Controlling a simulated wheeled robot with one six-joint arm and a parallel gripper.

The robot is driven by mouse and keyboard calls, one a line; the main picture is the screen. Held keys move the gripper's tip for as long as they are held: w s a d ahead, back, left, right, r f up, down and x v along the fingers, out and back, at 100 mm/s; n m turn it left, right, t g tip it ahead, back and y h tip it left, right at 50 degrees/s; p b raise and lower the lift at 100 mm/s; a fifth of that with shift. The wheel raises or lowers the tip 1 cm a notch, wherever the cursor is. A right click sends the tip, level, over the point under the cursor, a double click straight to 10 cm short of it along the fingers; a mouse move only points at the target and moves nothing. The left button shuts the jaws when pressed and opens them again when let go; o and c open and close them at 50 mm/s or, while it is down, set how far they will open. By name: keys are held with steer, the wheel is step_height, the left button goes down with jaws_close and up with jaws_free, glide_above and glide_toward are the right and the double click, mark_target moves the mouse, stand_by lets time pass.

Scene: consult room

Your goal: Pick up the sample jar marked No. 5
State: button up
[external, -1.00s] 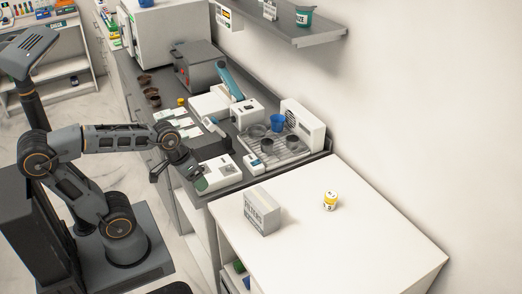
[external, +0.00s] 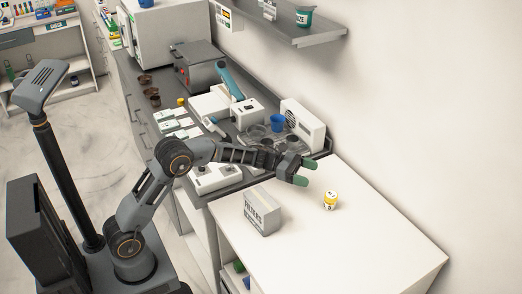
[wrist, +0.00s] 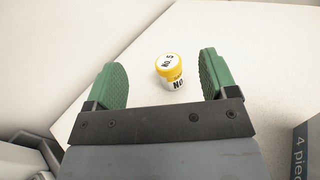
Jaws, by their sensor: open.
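The sample jar (external: 330,200) is small and white with a yellow lid rim. It stands upright on the white worktop (external: 385,240). In the wrist view the jar (wrist: 172,72) shows "No. 5" on its lid, and it lies ahead between the two green fingertips. My gripper (external: 304,172) is open and empty, above the worktop's left part, to the upper left of the jar and apart from it. In the wrist view my gripper's green fingers (wrist: 164,78) are spread wide.
A white and grey printed box (external: 263,211) stands on the worktop left of the jar; its edge shows at the wrist view's lower right (wrist: 306,150). The dark counter (external: 165,107) behind holds instruments and a blue cup (external: 277,122). The worktop right of the jar is clear.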

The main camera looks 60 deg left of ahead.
glide_toward(326, 194)
steer(key=shift+w+d+f, duration=0.25)
steer(key=shift+w+d, duration=0.1)
steer(key=shift+w, duration=0.1)
steer(key=shift+w+d+f, duration=0.3)
steer(key=shift+w+d, duration=0.05)
steer(key=shift+w, duration=0.1)
steer(key=shift+p+x, duration=0.55)
steer(key=shift+x, duration=3.25)
steer(key=shift+c, duration=0.2)
steer(key=c, duration=1)
steer(key=shift+o, duration=0.2)
